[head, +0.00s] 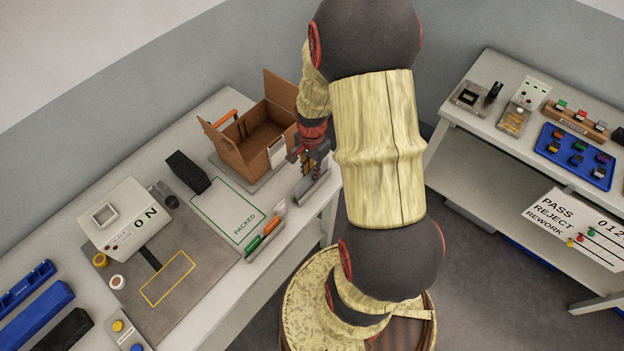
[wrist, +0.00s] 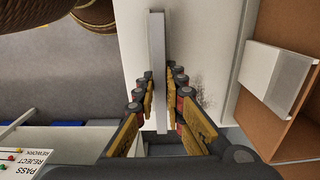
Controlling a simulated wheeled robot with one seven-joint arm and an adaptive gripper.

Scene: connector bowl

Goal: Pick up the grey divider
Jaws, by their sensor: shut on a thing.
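The grey divider is a thin, flat plate; in the wrist view the divider (wrist: 157,40) runs lengthwise between the fingers. My gripper (wrist: 161,78) is shut on it, with a finger pad on each side. In the head view my gripper (head: 309,163) is at the table's right edge, just right of the cardboard box, and the divider (head: 314,187) shows below the fingers. I cannot tell whether the divider touches the table. My arm hides part of the scene behind it.
The open cardboard box (head: 247,150) stands close on the left, with a pale panel (wrist: 272,80) on its near side. A green-outlined PACKED area (head: 222,208) and a tray of markers (head: 264,240) lie nearer. A second table (head: 480,135) is on the right.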

